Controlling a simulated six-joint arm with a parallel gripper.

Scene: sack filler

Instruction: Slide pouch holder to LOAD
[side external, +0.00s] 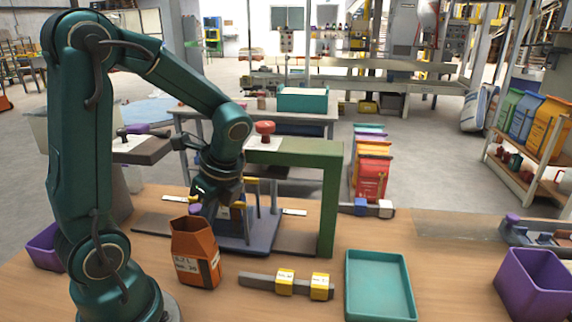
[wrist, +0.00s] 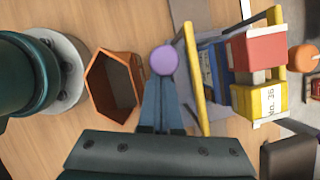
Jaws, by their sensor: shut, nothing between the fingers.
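The pouch holder (side external: 245,242) is a blue-grey plate with upright posts and yellow tops, on a dark flat track under a green frame (side external: 330,195). In the wrist view its yellow rails (wrist: 192,75) lie right of my fingers. Red (wrist: 257,50) and yellow (wrist: 258,101) blocks show around there; I cannot tell how they sit. In the wrist view my gripper (wrist: 163,85) is shut and empty. A purple knob (wrist: 163,60) shows at its tips; contact is unclear.
An open six-sided orange container (side external: 196,255) stands close in front of my gripper. White labels (side external: 294,212) mark the track. A grey bar with yellow blocks (side external: 285,282), a teal tray (side external: 380,285) and a purple bin (side external: 535,285) lie to the right. Bare table separates tray and bin.

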